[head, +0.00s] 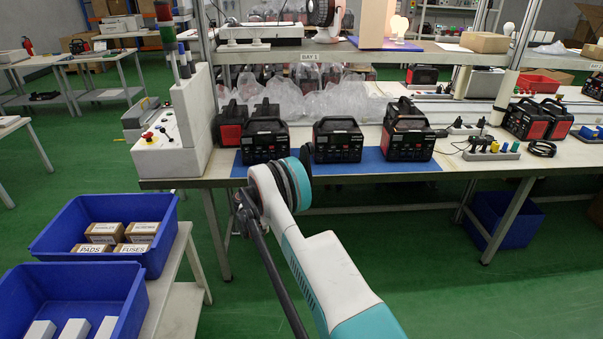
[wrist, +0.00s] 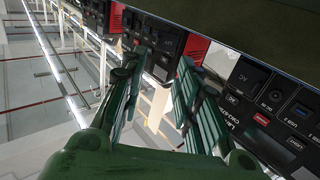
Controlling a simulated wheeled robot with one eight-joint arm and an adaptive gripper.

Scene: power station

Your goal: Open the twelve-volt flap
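Three black-and-red power stations stand in a row on a blue mat (head: 375,168): left (head: 264,141), middle (head: 337,141) and right (head: 408,134). In the wrist view, a dark front panel (wrist: 268,108) fills the right side, tilted in the picture, with a square cover marked AC, a round socket and USB ports. Another panel (wrist: 161,46) shows farther off. I cannot make out which cover is the twelve-volt flap. My gripper (wrist: 161,78) has its green fingers apart, with nothing seen between them, beside the near panel. In the head view my arm hides it.
A pale box with a signal tower (head: 175,125) stands left of the stations. Clear bags (head: 300,100) lie behind them. A socket strip (head: 491,151) and more stations (head: 527,120) are at the right. Blue bins (head: 75,300) stand at lower left.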

